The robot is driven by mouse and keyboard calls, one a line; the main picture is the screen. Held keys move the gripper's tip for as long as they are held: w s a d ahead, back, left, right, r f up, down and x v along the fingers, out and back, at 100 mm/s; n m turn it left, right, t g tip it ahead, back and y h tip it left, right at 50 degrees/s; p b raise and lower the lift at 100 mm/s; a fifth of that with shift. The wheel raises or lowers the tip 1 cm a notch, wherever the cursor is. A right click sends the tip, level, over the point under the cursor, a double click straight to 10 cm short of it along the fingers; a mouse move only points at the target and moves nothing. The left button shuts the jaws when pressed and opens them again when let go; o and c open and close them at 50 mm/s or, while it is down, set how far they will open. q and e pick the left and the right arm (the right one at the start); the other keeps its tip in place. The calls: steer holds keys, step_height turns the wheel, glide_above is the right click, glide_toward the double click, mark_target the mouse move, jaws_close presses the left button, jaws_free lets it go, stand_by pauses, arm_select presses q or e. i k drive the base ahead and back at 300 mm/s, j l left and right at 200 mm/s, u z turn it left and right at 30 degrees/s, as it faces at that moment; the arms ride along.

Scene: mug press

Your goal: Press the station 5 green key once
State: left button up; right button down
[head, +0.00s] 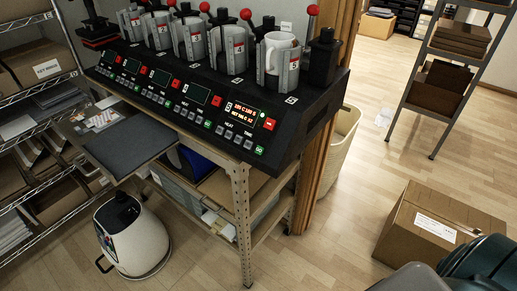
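The mug press (310,130) is a long black console on a metal-legged bench, with several numbered stations in a row. Station 5 (293,66) is the nearest, at the right end, and holds a white mug (278,55). Its panel has a lit display (242,112) with orange text, a small green light (262,114) and a red key (269,124). The station 5 green key (259,150) is at the lower right of the panel, past small grey keys (229,134). Nothing covers it. Neither of my grippers is in view.
A cardboard box (425,228) lies on the floor at right, with dark rounded shapes at the lower right corner. A white canister (133,235) stands on the floor at lower left. A wire shelf (35,120) is at left. A wooden post and bin (340,145) stand behind the bench.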

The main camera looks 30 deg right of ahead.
mark_target(260, 150)
steer(key=i+j+z, duration=0.15)
steer(key=j+z, duration=0.2)
steer(key=j, duration=0.4)
steer(key=i+j+z, duration=0.1)
steer(key=j+z, duration=0.25)
steer(key=j, duration=0.4)
steer(key=j+z, duration=0.35)
steer(key=j, duration=0.4)
